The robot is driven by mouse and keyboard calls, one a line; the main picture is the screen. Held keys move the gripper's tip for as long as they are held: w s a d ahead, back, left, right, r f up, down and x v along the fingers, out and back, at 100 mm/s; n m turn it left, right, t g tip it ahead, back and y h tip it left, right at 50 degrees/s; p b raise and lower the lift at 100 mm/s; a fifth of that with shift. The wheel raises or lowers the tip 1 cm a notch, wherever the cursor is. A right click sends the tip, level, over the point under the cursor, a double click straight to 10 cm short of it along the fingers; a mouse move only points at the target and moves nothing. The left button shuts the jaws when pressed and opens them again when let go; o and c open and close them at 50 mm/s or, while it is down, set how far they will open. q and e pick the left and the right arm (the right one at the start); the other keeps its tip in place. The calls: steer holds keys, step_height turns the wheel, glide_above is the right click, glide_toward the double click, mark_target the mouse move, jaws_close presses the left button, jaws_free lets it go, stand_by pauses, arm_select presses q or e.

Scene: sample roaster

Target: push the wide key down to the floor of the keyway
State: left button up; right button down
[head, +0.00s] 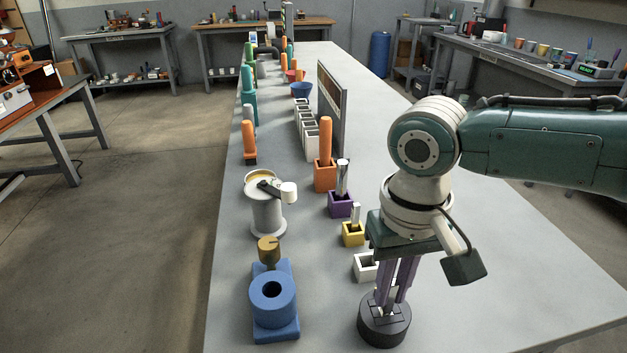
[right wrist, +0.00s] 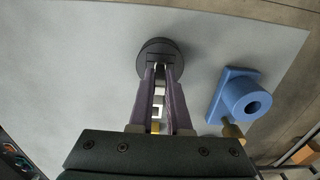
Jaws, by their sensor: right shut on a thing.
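My right gripper (head: 386,302) points straight down over a dark round block (head: 383,330) near the front of the table. Its purple fingers are shut on the wide key (right wrist: 160,68), of which only a small pale bit shows between the fingertips. The block also shows in the right wrist view (right wrist: 148,60), with the fingertips over its top. Slot lines show on the block's top face. The fingers hide most of the key and the keyway, so I cannot tell how deep the key sits. My left gripper is not in view.
A blue fixture (head: 274,300) with a round hole and a brass knob (head: 269,250) stand to the left. An empty white box (head: 366,267), a yellow box (head: 353,234) and a purple box (head: 341,204) are close behind the gripper. The table's front right is clear.

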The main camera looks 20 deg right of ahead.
steer(key=shift+f, duration=0.5)
steer(key=c, duration=0.8)
jaws_free()
step_height(320, 180, up, 9)
steer(key=shift+p, duration=0.95)
steer(key=shift+r, duration=0.5)
